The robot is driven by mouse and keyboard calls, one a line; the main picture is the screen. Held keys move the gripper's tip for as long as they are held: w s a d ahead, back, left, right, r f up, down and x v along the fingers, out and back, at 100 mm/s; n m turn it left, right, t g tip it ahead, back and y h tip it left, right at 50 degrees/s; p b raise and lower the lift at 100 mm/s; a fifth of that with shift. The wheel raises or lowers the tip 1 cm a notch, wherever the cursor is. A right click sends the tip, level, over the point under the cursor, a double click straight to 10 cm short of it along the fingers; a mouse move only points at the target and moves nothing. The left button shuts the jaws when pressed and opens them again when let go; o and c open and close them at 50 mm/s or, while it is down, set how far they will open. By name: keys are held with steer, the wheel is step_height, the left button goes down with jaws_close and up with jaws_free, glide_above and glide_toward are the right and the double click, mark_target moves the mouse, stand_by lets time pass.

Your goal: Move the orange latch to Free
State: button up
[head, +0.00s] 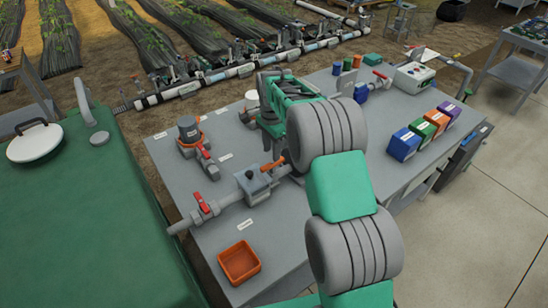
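A small orange lever (273,164), which looks like the latch, sits by the grey box fitting on the pipe at the middle of the skid bench. Its label is too small to read, so I cannot tell its setting. My arm reaches in from the lower right, and my gripper (268,142) hangs just above and behind the lever. The arm's thick grey joints cover the area right of it. The fingertips are too small and partly hidden, so I cannot tell whether they touch the lever or are open.
Red-handled valves (201,203) stand on the pipe to the left. An orange bin (239,263) sits at the bench's front. A green tank (85,220) with a white lid stands at left.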

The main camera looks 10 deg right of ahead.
mark_target(272, 162)
step_height(272, 162, down, 5)
steer(key=shift+d+r+p, duration=0.1)
steer(key=shift+p, duration=0.3)
steer(key=shift+c, duration=0.4)
steer(key=shift+r, duration=0.1)
jaws_close()
